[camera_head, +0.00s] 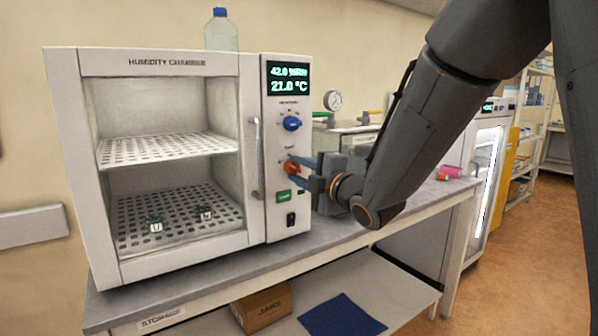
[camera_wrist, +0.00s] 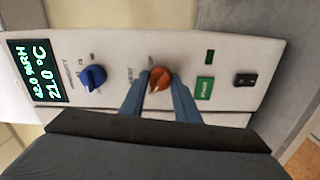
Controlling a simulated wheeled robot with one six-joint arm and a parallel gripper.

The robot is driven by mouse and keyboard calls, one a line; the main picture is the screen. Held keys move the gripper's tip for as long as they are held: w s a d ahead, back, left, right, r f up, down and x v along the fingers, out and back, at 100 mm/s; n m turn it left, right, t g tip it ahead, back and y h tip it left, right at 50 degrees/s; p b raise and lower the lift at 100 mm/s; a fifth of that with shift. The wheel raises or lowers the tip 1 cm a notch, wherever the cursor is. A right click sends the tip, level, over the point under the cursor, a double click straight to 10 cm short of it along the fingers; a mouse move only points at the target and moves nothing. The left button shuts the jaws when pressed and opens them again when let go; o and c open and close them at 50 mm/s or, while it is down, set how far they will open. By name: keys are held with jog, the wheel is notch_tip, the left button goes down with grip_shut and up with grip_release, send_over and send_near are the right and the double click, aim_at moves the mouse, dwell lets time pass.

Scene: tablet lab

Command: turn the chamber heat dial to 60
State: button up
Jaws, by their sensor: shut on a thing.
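The humidity chamber (camera_head: 255,160) stands on the bench, with a control panel on its right side. The orange dial (camera_head: 291,167) is the lower of two dials; it also shows in the wrist view (camera_wrist: 160,78). My gripper (camera_head: 300,170) is at the panel, its blue fingers (camera_wrist: 160,88) shut on the orange dial, one on each side. The blue dial (camera_head: 291,123) sits above it and is also in the wrist view (camera_wrist: 92,77). The display (camera_head: 288,79) reads 42.0 %RH and 21.0 °C. The dial markings are too small to read.
A green button (camera_head: 284,196) and a black switch (camera_head: 291,219) sit below the orange dial. Two small jars (camera_head: 155,226) stand inside the chamber. A clear bottle (camera_head: 221,32) is on top.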

jog(key=m, duration=0.7)
jog(key=m+p, duration=0.1)
jog(key=m, duration=0.5)
jog(key=shift+m+p, duration=0.3)
jog(key=shift+p, duration=0.1)
jog(key=m+p, duration=0.2)
jog(key=m, duration=0.3)
jog(key=shift+m+p, duration=0.7)
jog(key=shift+m, duration=1.3)
jog(key=o, duration=1)
jog(key=shift+o, duration=0.2)
